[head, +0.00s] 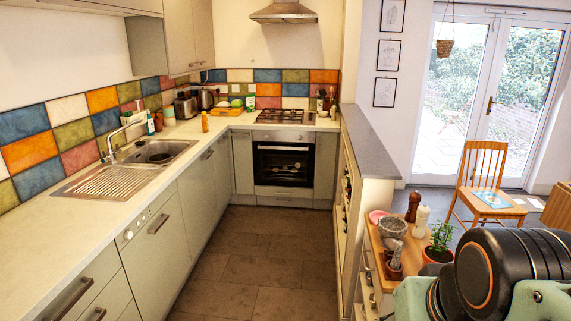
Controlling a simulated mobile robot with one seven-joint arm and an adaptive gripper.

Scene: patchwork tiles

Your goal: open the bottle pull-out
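No front is clearly marked as the bottle pull-out. Two narrow grey-green fronts flank the oven (284,163) at the far end: a left narrow front (243,161) and a right narrow front (325,164). Both look shut. Dark knobs or handles, too small to tell apart, line the aisle side of the peninsula (343,215), seen at a steep angle. I cannot tell which of these is the pull-out. My arm's dark rounded links fill the lower right corner. My gripper is not in view.
The tiled floor (240,240) of the aisle is clear. A long counter with a sink (160,150) runs along the left, above handled fronts. At right, a wooden-topped unit holds a mortar (391,230), mills and a potted plant (440,240). A wooden chair (485,180) stands beyond.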

